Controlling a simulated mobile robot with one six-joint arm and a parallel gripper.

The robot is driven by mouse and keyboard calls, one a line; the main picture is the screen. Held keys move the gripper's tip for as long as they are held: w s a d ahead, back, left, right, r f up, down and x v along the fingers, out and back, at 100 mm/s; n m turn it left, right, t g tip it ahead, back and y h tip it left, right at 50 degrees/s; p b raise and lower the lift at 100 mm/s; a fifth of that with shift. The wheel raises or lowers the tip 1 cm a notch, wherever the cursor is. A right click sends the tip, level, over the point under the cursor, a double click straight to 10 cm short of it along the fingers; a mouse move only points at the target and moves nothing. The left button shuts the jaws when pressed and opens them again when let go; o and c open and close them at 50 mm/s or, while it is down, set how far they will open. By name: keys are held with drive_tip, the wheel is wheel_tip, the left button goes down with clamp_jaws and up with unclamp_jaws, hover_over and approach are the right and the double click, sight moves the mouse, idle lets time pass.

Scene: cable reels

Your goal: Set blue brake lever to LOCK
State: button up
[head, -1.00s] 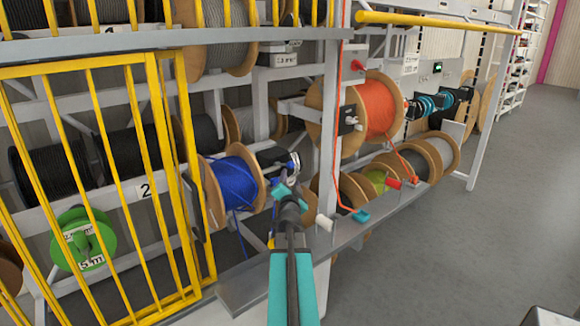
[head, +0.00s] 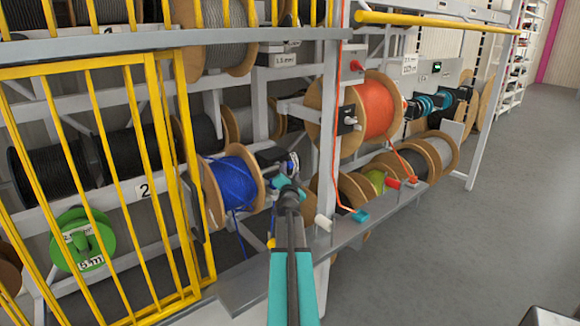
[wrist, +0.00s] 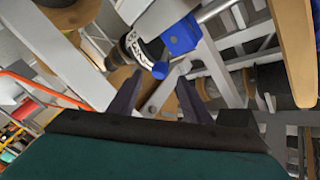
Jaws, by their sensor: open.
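My gripper (wrist: 160,78) is open and empty. Its two dark fingers point at the knob, one to each side of it in the picture; contact cannot be told. In the head view my gripper (head: 284,182) is just right of the blue cable reel (head: 238,181) and hides the lever.
An orange cable reel (head: 380,105) hangs to the right behind a grey rack post (head: 331,130). A yellow barred gate (head: 155,170) stands to the left. A grey ledge (head: 345,237) with small handles runs below.

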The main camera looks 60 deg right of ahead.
sight(290, 167)
drive_tip(key=shift+x, duration=3.45)
drive_tip(key=shift+s, duration=0.1)
clamp_jaws()
